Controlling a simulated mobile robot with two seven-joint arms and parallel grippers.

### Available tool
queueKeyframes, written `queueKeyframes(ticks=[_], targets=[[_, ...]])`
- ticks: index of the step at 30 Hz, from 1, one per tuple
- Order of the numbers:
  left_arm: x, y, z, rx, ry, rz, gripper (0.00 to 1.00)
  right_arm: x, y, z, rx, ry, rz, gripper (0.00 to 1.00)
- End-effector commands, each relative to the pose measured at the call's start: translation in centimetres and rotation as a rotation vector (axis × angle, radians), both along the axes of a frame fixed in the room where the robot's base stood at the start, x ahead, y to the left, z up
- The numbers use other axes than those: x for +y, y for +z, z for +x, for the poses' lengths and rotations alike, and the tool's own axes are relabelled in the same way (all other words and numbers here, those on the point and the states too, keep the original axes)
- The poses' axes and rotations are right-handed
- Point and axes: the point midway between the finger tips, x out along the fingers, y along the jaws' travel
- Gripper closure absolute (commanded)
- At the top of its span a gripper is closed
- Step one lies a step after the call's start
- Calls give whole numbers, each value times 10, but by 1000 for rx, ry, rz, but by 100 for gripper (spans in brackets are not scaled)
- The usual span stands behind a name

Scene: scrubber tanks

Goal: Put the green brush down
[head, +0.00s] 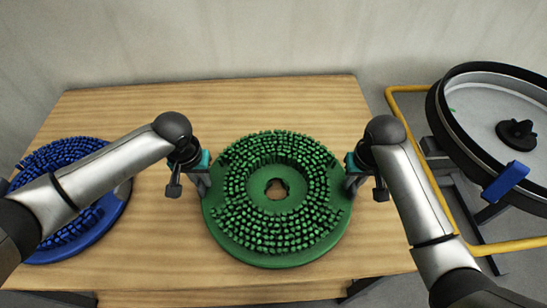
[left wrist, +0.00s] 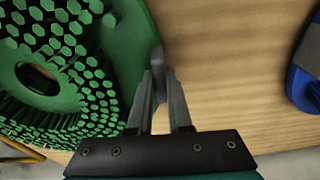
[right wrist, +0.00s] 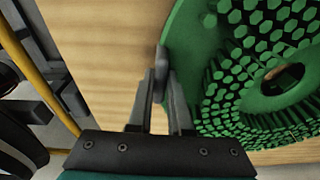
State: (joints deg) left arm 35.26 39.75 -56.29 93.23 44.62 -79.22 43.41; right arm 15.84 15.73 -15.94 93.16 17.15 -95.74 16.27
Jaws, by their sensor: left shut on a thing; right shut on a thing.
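The green brush (head: 276,254) is a round disc with bristle tufts facing up and a hole in its middle. In the head view it is at the middle of the wooden table (head: 255,92); I cannot tell whether it touches the top or hangs just above it. My left gripper (head: 203,181) is shut on its left rim, and my right gripper (head: 352,181) is shut on its right rim. The left wrist view shows the fingers (left wrist: 160,92) at the edge of the brush (left wrist: 125,50). The right wrist view shows the same with the right fingers (right wrist: 160,92) and the brush (right wrist: 185,45).
A blue brush (head: 105,225) lies on the table's left side, partly behind my left arm. At the right stands a machine with a round tank (head: 480,110), a yellow tube frame (head: 400,89) and a blue block (head: 505,181). Bare table lies behind and in front of the green brush.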

Motion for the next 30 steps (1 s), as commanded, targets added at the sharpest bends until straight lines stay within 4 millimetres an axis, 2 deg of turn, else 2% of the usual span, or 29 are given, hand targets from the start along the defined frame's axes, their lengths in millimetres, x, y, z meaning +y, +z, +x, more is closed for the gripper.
queueKeyframes(ticks=[6,7,14,23,26,30], targets=[[1,-8,2,-4,1,1,100,0,-8,2,-5,0,0,100],[1,-8,0,0,1,3,79,0,-8,0,0,0,-1,79],[1,-7,0,0,1,1,53,0,-7,0,0,0,0,53],[0,-5,0,-1,0,0,53,0,-7,0,0,0,0,53],[0,2,0,-2,1,-1,53,0,-7,0,0,0,0,53],[0,22,-3,-4,-1,-1,53,0,-7,0,0,0,0,53]])
